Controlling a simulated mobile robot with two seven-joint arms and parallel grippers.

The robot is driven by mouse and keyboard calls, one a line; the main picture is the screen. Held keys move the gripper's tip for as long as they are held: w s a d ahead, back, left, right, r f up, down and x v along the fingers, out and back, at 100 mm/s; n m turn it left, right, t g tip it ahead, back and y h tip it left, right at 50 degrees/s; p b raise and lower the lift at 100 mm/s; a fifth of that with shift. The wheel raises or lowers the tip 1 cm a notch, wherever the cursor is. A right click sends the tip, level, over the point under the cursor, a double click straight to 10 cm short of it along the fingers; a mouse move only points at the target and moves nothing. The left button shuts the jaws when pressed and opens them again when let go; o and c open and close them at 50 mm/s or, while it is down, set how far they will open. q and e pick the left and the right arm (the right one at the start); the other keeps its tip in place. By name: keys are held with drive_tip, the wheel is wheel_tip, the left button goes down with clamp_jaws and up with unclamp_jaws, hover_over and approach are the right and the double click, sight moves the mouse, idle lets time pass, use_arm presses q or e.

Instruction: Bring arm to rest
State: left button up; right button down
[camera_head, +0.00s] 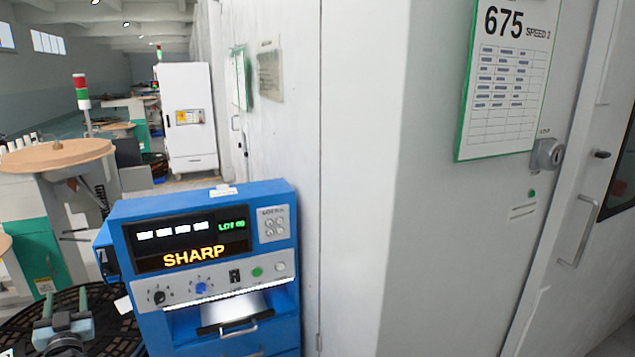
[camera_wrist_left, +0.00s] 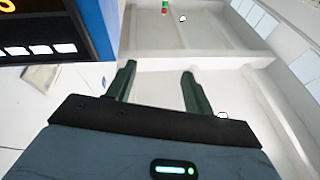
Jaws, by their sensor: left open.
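My left gripper (camera_head: 65,299) is at the lower left of the head view, left of the blue machine and apart from it. Its two green fingers are spread with nothing between them. In the left wrist view the open fingers (camera_wrist_left: 158,72) point toward the pale ceiling and far wall. The blue machine (camera_head: 285,232) has a lit display reading SHARP and LOT 09, with knobs and a small tray below. Its edge also shows in the left wrist view (camera_wrist_left: 110,22) at the upper left. My right gripper is not in view.
A white cabinet (camera_head: 365,200) fills the right side, with a green-edged sheet (camera_head: 508,75) reading 675, a lock and a handle. A round tan tabletop (camera_head: 55,156) stands at the left. A black slotted disc (camera_head: 110,325) lies below my left gripper. A white cabinet (camera_head: 187,105) stands further back.

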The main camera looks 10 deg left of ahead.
use_arm(q)
drive_tip(key=s+a+r+m+y, duration=0.1)
drive_tip(key=s+a+r+m, duration=0.15)
drive_tip(key=a+r, duration=0.6)
drive_tip(key=s+d+f+m+g+h, duration=0.1)
drive_tip(key=s+d+f+m+h, duration=0.2)
drive_tip(key=d+f, duration=0.5)
drive_tip(key=s+d+f+m+h, duration=0.25)
drive_tip(key=d+f+h, duration=0.25)
drive_tip(key=d+f, duration=0.25)
drive_tip(key=s+d+f+m+g+h, duration=0.1)
drive_tip(key=s+d+f+m+h, duration=0.1)
drive_tip(key=d+f+m+h, duration=0.45)
drive_tip(key=s+d+f+g+h, duration=0.15)
drive_tip(key=s+d+f, duration=0.25)
drive_tip(key=s+d, duration=0.4)
drive_tip(key=s+d+f+n+g, duration=0.1)
drive_tip(key=s+d+f+g, duration=0.25)
drive_tip(key=s+d, duration=0.35)
drive_tip(key=s+d+f+g+h, duration=0.1)
drive_tip(key=s+d+f+g, duration=0.1)
drive_tip(key=s+d+f, duration=0.45)
drive_tip(key=s+d+r+n+t, duration=0.1)
drive_tip(key=d+n, duration=0.4)
drive_tip(key=d, duration=0.7)
drive_tip(key=shift+s+d, duration=0.2)
drive_tip(key=shift+d, duration=0.05)
drive_tip(key=shift+r+n, duration=0.1)
drive_tip(key=shift+n, duration=0.15)
